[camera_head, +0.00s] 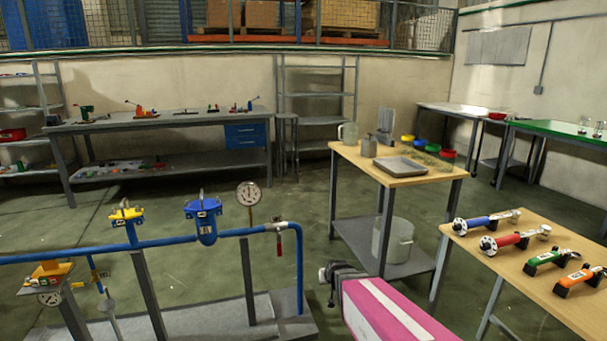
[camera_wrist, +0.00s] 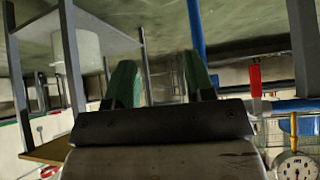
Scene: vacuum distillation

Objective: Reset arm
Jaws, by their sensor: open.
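My gripper (camera_head: 330,284) is at the end of my pink arm at the bottom middle of the head view, right of the blue pipe's end. In the wrist view its two green fingers (camera_wrist: 162,82) stand apart with nothing between them. The blue pipe (camera_head: 165,243) carries a yellow fitting (camera_head: 127,213), a blue fitting (camera_head: 205,213), a round gauge (camera_head: 248,194) and a red-handled valve (camera_head: 278,240). The red handle (camera_wrist: 255,82) and gauge (camera_wrist: 295,166) also show at the right of the wrist view, which looks upside down.
A wooden table (camera_head: 400,180) holds a grey tray (camera_head: 400,166), jug and coloured bowls, with a bucket (camera_head: 393,240) below. The right table (camera_head: 520,280) carries several coloured tools. A workbench (camera_head: 160,120) stands at the back. Open floor lies between.

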